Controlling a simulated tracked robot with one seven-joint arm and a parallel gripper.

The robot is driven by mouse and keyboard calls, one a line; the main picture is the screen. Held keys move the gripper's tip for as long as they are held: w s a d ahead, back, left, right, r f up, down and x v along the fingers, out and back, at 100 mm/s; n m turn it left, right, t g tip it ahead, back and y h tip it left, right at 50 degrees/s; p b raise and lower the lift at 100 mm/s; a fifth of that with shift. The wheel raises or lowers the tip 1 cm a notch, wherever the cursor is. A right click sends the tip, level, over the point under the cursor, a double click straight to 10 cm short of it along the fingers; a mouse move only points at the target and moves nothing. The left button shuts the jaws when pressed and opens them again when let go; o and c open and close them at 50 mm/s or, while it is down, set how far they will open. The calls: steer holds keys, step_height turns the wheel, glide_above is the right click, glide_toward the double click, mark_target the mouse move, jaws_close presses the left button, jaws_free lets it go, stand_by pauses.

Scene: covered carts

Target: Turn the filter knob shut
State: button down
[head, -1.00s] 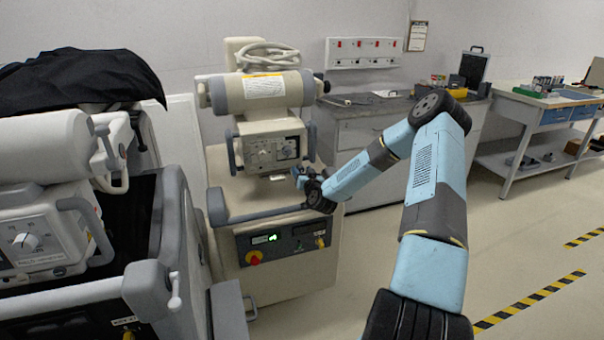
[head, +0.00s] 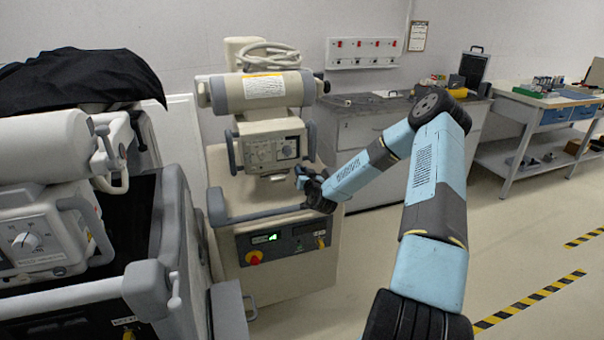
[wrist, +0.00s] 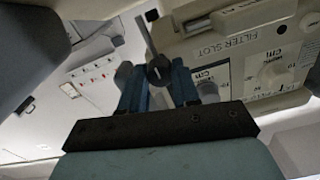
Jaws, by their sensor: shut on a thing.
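In the head view my gripper (head: 303,175) is at the lower right of the beige control head (head: 272,150) on the middle cart. The knob cannot be made out there. Whether it points to open or shut cannot be read.
The middle cart's grey rail (head: 262,214) runs below my gripper. A part-covered cart (head: 95,285) stands at left. A workbench (head: 385,110) is behind. The floor at right is clear.

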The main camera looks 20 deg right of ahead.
steer(key=shift+m, duration=0.3)
steer(key=m, duration=1.2)
steer(key=shift+s+d+f, duration=0.1)
steer(key=shift+d+f, duration=0.05)
stand_by(0.4)
steer(key=c, duration=1.1)
jaws_free()
steer(key=shift+o, duration=1.4)
steer(key=s, duration=1.3)
steer(key=shift+s, duration=0.35)
